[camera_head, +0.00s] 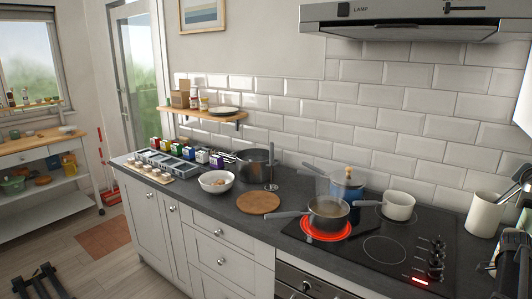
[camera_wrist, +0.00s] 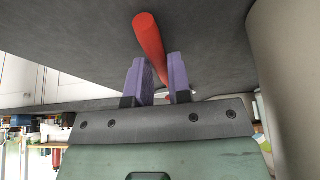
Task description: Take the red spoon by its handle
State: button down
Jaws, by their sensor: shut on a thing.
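The red spoon (camera_wrist: 148,35) shows in the wrist view as a round red handle, its near end toward the top of the picture. My gripper (camera_wrist: 157,66) has its two purple fingers on either side of this handle and is shut on it. The handle runs back between the fingers; the spoon's far end is hidden. In the head view I cannot make out the red spoon. Dark and grey-green parts at that view's right edge are cut off, and the fingers do not show clearly there.
A cream utensil crock (camera_head: 484,215) stands at the right of the slate worktop (camera_head: 240,222). A saucepan (camera_head: 328,212) sits over a glowing red ring on the hob (camera_head: 385,250). A round wooden board (camera_head: 258,202) lies left.

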jog(key=shift+r, duration=0.1)
notch_tip(320, 180, up, 7)
jog(key=p, duration=0.7)
dwell(0.5)
